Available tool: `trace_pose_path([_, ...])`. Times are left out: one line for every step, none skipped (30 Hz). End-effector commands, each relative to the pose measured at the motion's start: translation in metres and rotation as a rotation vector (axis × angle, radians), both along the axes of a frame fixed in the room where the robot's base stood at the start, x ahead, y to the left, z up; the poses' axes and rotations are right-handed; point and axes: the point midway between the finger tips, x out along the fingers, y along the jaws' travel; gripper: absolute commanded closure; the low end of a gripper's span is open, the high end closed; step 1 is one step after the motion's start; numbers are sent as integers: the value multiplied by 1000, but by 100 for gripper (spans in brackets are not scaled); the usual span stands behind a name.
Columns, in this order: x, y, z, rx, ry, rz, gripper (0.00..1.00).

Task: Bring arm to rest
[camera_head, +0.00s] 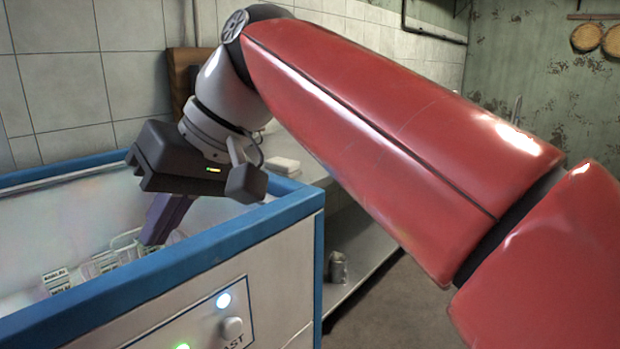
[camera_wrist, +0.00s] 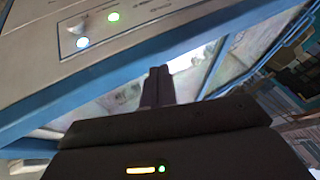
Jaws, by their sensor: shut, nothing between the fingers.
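My gripper (camera_head: 160,222) points down into an open-topped bin with a blue rim (camera_head: 215,244) at the left of the head view. Its purple-grey fingers are shut with nothing between them. In the wrist view the closed fingers (camera_wrist: 157,86) stand together against the bin's opening, with the blue rim (camera_wrist: 190,58) across the picture. My arm is stretched out from the right side of the head view, bent down at the wrist over the bin.
White labelled containers (camera_head: 85,275) lie inside the bin below the fingers. The bin's front panel has a knob (camera_head: 232,328) and lights. A tiled wall (camera_head: 70,95) stands behind. A shelf with a small jar (camera_head: 338,268) is right of the bin. Bare floor shows beyond.

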Motion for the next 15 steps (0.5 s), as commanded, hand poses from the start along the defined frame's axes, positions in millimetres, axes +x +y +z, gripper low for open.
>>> trace_pose_path([2, -6, -5, -10, -5, -28, 100])
trace_pose_path([4, -9, -7, -16, -8, -45, 100])
trace_pose_path([6, -14, -12, -25, -12, -68, 100])
trace_pose_path([8, -17, -15, -31, -16, -86, 100])
trace_pose_path([9, -21, -18, -38, -20, -106, 100])
trace_pose_path([11, -27, -23, -49, -25, -132, 100])
trace_pose_path([13, -32, -27, -57, -31, -155, 100])
trace_pose_path([15, -38, -32, -65, -35, -179, 100])
trace_pose_path([17, -46, -38, -78, -43, -213, 100])
trace_pose_path([19, -53, -44, -87, -48, -239, 100])
trace_pose_path([21, -60, -50, -98, -55, -268, 100])
trace_pose_path([23, -70, -58, -112, -62, -307, 100])
trace_pose_path([24, -79, -64, -124, -69, -339, 100])
trace_pose_path([25, -89, -71, -136, -77, -371, 100])
trace_pose_path([27, -103, -81, -153, -87, -418, 100])
